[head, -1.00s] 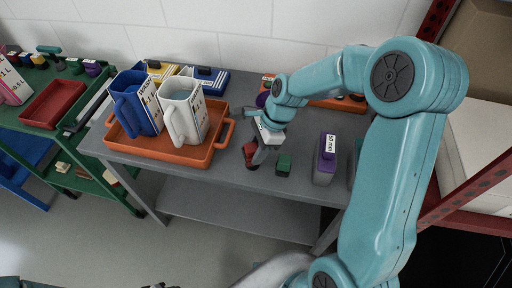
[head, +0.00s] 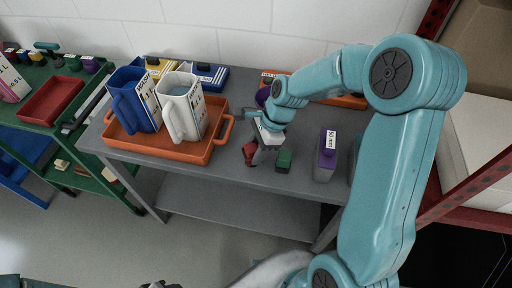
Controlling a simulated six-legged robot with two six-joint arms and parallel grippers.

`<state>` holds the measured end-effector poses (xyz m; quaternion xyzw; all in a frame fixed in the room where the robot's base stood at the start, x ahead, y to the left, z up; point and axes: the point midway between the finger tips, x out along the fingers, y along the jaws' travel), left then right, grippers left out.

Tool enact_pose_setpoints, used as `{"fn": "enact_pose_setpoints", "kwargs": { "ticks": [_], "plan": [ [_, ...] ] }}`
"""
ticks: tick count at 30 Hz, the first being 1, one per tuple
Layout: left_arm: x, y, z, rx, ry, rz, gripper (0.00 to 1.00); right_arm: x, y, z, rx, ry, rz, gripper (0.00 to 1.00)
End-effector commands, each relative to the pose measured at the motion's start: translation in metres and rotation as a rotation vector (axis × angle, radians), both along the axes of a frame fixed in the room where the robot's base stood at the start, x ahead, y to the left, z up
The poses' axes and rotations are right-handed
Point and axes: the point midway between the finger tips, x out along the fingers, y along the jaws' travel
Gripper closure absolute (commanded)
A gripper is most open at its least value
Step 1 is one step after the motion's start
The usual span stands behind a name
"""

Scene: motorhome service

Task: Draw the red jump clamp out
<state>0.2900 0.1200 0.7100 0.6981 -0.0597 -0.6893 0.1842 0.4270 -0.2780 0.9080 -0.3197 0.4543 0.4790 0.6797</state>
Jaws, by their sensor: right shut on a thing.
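The red jump clamp (head: 250,153) is a small dark-red piece at the front of the grey table (head: 190,157). My right gripper (head: 257,154) points down at it and is shut on it. The fingers partly hide the clamp, and I cannot tell whether it touches the table top. My left gripper does not show clearly; only a small dark part of my body appears at the bottom edge.
A green block (head: 284,160) stands just right of the gripper, and a purple-and-grey block (head: 326,155) further right. An orange tray (head: 190,152) holds a blue jug (head: 137,104) and a white jug (head: 184,108) to the left. A red-framed rack (head: 465,190) stands at the right.

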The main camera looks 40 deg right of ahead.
Motion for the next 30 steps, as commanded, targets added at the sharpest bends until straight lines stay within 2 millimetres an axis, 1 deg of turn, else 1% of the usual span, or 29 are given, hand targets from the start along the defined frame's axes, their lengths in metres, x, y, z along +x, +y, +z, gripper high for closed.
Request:
{"fn": "enact_pose_setpoints", "kwargs": {
  "ticks": [16,17,18,19,27,30],
  "plan": [
    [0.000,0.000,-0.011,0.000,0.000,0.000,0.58,0.000,0.000,-0.018,0.000,0.001,-0.001,1.00],
    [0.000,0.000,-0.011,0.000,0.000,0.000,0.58,0.000,0.000,-0.017,0.000,0.000,-0.001,0.52],
    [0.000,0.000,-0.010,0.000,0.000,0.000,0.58,0.000,0.000,-0.016,0.000,0.000,-0.001,0.39],
    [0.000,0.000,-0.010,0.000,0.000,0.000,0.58,0.000,0.000,-0.016,0.000,0.000,0.000,0.29],
    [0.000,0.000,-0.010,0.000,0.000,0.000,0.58,0.000,0.000,-0.016,0.000,0.000,0.000,0.28],
    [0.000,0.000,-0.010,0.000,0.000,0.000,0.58,0.000,-0.002,-0.011,-0.001,-0.002,-0.001,0.28]
  ]
}}
